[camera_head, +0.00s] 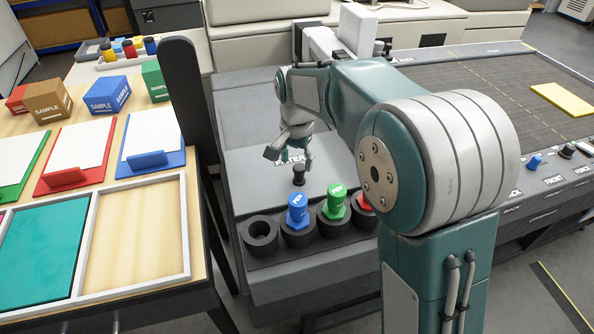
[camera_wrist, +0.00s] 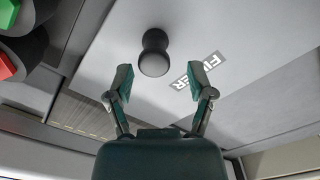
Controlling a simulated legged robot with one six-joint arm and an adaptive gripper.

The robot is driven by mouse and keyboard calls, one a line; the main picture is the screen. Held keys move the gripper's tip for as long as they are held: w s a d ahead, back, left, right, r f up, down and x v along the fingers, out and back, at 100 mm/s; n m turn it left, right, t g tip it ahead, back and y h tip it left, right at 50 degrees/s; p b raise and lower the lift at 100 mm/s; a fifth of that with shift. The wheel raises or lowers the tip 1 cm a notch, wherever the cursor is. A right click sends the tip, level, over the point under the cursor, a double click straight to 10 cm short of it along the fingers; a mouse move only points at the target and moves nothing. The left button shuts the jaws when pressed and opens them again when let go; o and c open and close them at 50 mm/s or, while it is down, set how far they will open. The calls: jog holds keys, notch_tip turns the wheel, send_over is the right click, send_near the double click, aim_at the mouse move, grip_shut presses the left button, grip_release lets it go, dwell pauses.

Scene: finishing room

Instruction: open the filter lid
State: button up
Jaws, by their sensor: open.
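The filter lid (camera_head: 330,180) is a flat grey panel with a "FILTER" label on the machine, and it lies closed. A black knob (camera_head: 298,175) stands up from it, close to the row of bottles. In the wrist view the knob (camera_wrist: 154,52) is ahead of my gripper (camera_wrist: 161,82), beyond the fingertips and slightly to the left. The label (camera_wrist: 197,76) shows partly behind the right finger. My gripper (camera_head: 290,150) is open and empty above the lid, apart from the knob. My arm hides part of the lid's right side.
Black cup holders, one empty (camera_head: 260,236), stand in front of the lid with a blue bottle (camera_head: 297,208), a green bottle (camera_head: 334,203) and a partly hidden red one. A dark upright post (camera_head: 184,95) stands left, beside a table of samples.

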aim_at(299, 166)
jog(key=shift+d+f, duration=0.2)
jog(key=shift+f, duration=0.75)
jog(key=shift+d+f, duration=0.2)
jog(key=shift+f, duration=0.75)
jog(key=shift+a, duration=0.1)
grip_shut()
jog(key=shift+w, duration=0.1)
